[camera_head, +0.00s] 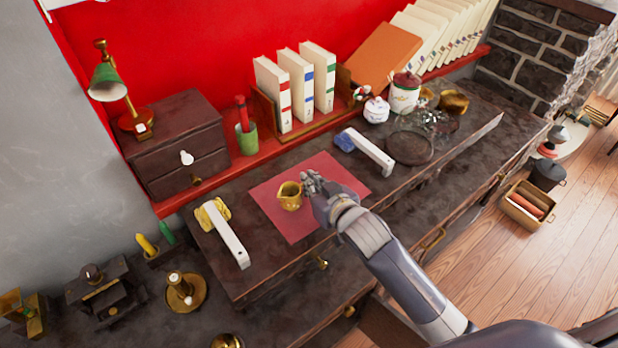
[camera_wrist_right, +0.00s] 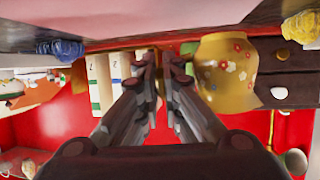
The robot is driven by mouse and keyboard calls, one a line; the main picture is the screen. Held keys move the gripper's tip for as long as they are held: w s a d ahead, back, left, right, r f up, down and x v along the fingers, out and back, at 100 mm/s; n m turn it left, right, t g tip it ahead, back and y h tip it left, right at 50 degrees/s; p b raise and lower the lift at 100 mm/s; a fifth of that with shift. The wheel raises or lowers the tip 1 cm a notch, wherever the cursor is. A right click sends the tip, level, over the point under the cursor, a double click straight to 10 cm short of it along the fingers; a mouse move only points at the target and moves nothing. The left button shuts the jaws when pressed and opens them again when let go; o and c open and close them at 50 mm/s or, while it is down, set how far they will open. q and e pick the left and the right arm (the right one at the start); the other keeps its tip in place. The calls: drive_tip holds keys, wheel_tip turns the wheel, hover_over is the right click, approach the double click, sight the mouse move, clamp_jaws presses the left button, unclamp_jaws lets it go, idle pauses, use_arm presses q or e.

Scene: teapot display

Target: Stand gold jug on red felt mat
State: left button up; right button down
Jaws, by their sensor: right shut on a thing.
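The gold jug (camera_head: 290,197) is upright at the middle of the red felt mat (camera_head: 274,216). My right gripper (camera_head: 309,183) is at the jug's right side, with its fingers shut on the jug at its handle side. In the right wrist view the fingers (camera_wrist_right: 165,58) are close together and the jug (camera_wrist_right: 226,75), with painted flowers, is beside them. The exact grip on the handle is hidden. I cannot tell whether the jug's base touches the mat. My left gripper is not in view.
A white-handled brush (camera_head: 229,236) lies left of the mat and another (camera_head: 370,153) lies at its upper right. A dark round plate (camera_head: 410,147) is farther right. Books (camera_head: 297,85) and a drawer box (camera_head: 180,142) stand behind. Bare mat surrounds the jug.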

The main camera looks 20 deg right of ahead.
drive_tip(key=w, duration=0.3)
drive_tip(key=shift+w+d+f, duration=0.1)
drive_tip(key=shift+w+d, duration=0.15)
drive_tip(key=shift+w, duration=0.15)
drive_tip(key=shift+f+p, duration=0.45)
drive_tip(key=shift+f, duration=1.35)
drive_tip(key=shift+f, duration=0.1)
drive_tip(key=c, duration=1.8)
unclamp_jaws()
drive_tip(key=b+v, duration=0.1)
drive_tip(key=v, duration=1.1)
drive_tip(key=shift+d, duration=0.1)
